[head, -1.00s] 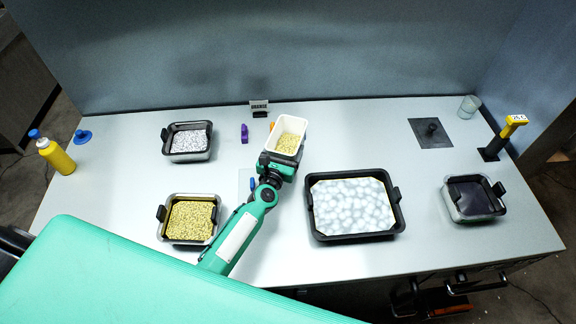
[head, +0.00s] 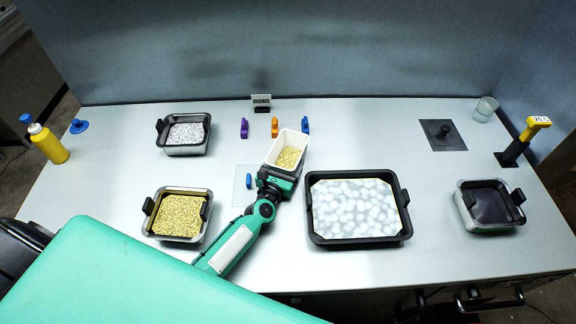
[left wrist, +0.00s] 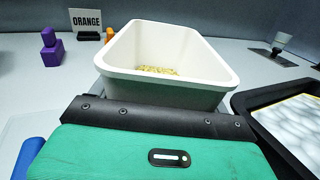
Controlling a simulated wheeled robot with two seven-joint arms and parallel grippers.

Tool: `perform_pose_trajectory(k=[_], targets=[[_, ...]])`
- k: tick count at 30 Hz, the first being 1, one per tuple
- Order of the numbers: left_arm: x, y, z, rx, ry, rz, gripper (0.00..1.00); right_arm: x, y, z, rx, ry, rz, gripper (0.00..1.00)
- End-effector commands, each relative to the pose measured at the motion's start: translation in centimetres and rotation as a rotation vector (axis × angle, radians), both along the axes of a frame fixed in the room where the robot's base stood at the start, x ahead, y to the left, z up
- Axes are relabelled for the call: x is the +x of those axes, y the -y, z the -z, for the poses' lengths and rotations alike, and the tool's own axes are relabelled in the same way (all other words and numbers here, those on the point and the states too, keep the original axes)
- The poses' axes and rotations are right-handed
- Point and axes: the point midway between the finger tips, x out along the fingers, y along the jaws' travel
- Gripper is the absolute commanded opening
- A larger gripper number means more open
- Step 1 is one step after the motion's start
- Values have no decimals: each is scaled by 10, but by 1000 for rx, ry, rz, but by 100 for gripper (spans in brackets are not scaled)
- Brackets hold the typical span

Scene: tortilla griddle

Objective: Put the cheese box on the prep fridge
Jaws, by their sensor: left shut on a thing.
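The cheese box is a white open tub with yellow shreds inside (head: 301,141). It is near the middle of the worktop in the head view. My left gripper (head: 277,176) is shut on its near end. In the left wrist view, the box (left wrist: 215,62) is straight ahead of the dark gripper edge (left wrist: 155,118), upright, with shreds low inside. I cannot tell whether its base touches the worktop. No surface is clearly recognisable as the prep fridge. My right gripper is not in view.
An ORANGE sign (head: 261,99) and purple (head: 244,128), orange (head: 274,127) and blue (head: 305,125) blocks stand behind the box. A black tray (head: 408,222) is close on the right. Pans (head: 157,138) (head: 150,222) are left.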

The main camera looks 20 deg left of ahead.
Motion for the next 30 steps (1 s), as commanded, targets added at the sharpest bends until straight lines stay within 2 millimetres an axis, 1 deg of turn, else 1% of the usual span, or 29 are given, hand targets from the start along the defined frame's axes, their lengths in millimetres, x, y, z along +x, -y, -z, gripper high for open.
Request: perform_pose_trajectory(k=[4,10,11,12,20,25,26,30], targets=[[0,0,-1,0,0,0,44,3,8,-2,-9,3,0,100],[0,0,4,-1,0,0,44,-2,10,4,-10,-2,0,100],[0,0,4,-1,-1,0,81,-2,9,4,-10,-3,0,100],[0,0,2,-1,-1,0,88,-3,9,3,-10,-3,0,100],[0,0,2,0,-1,0,88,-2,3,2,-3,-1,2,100],[-1,0,-3,0,-2,1,88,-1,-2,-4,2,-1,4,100],[-5,1,1,-1,-2,1,88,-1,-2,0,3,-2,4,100],[-27,1,2,-2,-3,0,88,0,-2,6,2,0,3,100]])
